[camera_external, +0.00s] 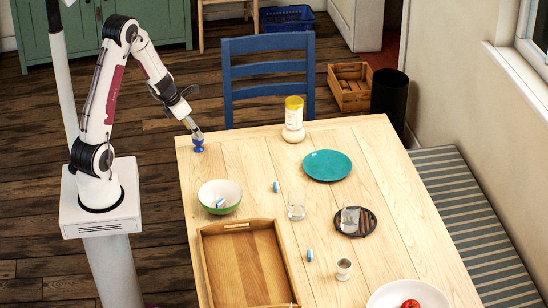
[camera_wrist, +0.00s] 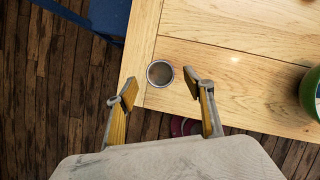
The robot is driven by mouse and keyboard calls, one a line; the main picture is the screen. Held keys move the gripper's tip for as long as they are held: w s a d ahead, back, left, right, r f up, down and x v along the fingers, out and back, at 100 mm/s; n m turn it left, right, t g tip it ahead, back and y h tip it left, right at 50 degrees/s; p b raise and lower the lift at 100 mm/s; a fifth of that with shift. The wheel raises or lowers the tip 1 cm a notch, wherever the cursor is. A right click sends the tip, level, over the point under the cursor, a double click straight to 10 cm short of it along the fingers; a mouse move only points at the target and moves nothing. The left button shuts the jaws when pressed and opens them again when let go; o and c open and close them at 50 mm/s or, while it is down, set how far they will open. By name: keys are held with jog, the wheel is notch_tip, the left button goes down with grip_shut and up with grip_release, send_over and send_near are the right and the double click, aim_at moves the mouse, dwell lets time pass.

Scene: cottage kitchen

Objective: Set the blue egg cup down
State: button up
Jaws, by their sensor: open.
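The blue egg cup (camera_external: 198,145) stands upright on the wooden table (camera_external: 255,165) at its back left corner, close to the edge. In the wrist view I see it from above as a round cup (camera_wrist: 160,74) with a pale rim and a grey-brown inside. My gripper (camera_external: 195,131) is just above it in the external view. In the wrist view my gripper (camera_wrist: 160,88) has its fingers spread apart, with the cup slightly beyond and between the tips. Nothing is held between the fingers. Whether a finger touches the cup is hard to tell.
A green-and-white bowl (camera_external: 232,190) and a wooden tray (camera_external: 205,262) stand nearer the front. A blue chair (camera_external: 268,45) is behind the table.

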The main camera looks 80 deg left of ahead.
jog(key=shift+f, duration=0.15)
jog(key=shift+x, duration=2.45)
jog(key=c, duration=1.3)
jog(key=shift+r, duration=0.35)
jog(key=shift+r, duration=4.6)
